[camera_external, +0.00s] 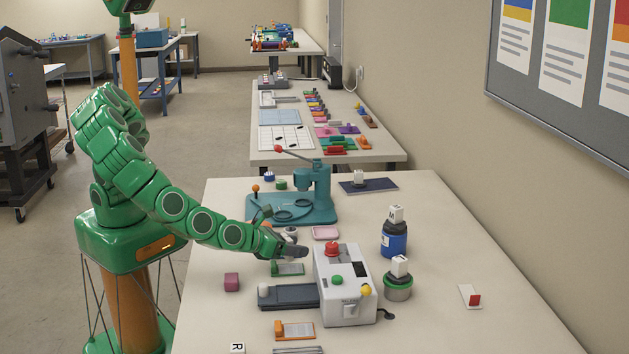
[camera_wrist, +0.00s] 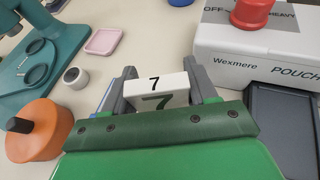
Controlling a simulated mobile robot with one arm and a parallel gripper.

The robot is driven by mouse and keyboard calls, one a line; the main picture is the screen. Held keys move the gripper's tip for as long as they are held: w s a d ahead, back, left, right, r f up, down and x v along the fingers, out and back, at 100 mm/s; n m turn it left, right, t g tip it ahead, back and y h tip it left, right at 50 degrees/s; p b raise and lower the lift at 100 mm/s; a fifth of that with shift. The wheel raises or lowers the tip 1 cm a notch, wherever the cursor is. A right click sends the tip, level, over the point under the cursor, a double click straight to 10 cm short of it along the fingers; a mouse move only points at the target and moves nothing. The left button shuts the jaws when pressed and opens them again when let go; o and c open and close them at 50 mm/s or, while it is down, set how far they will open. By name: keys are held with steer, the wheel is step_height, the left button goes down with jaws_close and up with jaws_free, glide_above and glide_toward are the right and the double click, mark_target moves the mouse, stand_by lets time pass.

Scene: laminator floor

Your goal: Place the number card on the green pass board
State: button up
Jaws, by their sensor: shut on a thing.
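My gripper (camera_wrist: 158,88) is shut on the number card (camera_wrist: 157,96), a white block marked with a black 7, held between its two grey fingers in the wrist view. In the external view my gripper (camera_external: 290,250) hangs over the table, just left of the white pouch machine, and I cannot make out the card there. The green board (camera_external: 277,269) with a pale plate lies just below my gripper in that picture. I cannot tell the height of the card above it.
The white pouch machine (camera_external: 345,290) stands close on the right, with a dark tray (camera_external: 290,297) at its left. A teal press (camera_external: 316,205), pink tray (camera_external: 325,232), pink cube (camera_external: 231,282) and orange board (camera_external: 281,328) are around. A blue bottle (camera_external: 394,243) stands right of the machine.

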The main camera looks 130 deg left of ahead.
mark_target(293, 267)
steer(key=shift+f, duration=1.65)
steer(key=shift+f, duration=0.1)
steer(key=o, duration=0.8)
steer(key=shift+d+r, duration=0.1)
steer(key=shift+r, duration=0.1)
steer(key=shift+s+d+r, duration=0.2)
steer(key=shift+d+r, duration=0.05)
steer(key=shift+d, duration=0.3)
steer(key=shift+v, duration=5.3)
